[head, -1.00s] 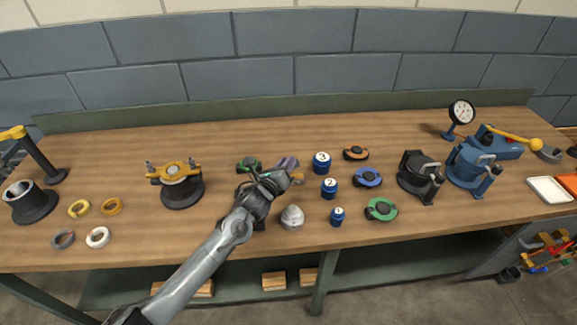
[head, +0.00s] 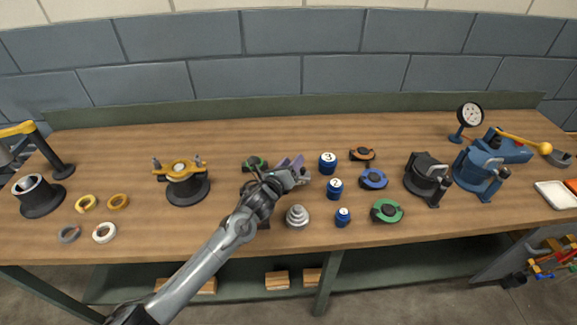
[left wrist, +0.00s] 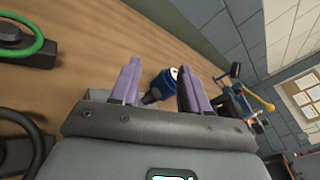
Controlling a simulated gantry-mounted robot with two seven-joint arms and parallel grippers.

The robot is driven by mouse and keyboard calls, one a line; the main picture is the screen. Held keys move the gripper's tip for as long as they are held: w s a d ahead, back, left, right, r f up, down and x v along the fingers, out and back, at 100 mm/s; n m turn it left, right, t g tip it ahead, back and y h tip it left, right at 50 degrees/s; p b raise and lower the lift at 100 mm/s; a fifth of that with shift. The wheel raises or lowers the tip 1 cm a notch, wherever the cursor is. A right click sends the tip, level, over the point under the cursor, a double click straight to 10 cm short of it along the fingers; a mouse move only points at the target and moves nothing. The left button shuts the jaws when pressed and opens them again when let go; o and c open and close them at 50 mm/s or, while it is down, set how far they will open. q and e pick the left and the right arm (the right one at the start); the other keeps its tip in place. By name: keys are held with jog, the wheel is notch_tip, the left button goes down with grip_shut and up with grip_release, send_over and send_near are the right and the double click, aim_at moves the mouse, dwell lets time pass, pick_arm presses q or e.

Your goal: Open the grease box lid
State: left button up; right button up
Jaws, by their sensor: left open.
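I cannot pick out a grease box or its lid for certain in either view. My left gripper (head: 297,169) is over the middle of the bench, with its purple fingers pointing right toward the blue numbered cans. In the left wrist view its fingers (left wrist: 159,82) stand apart with nothing held. A blue can (left wrist: 157,86) shows beyond and between them, apart from the gripper. The gripper and forearm hide part of the bench beneath them. My right gripper is not in view.
A grey stepped piece (head: 297,217) stands just in front of the gripper. Blue cans (head: 327,163) and coloured ring clamps (head: 373,179) stand to the right. A black housing with a yellow bar (head: 186,184) stands left. A white tray (head: 556,196) lies far right. The back strip is clear.

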pick_arm(q)
jog(key=shift+s+a, duration=0.1)
jog(key=p+v, duration=0.2)
jog(key=v, duration=0.8)
jog(key=shift+s, duration=0.3)
jog(key=shift+a, duration=0.1)
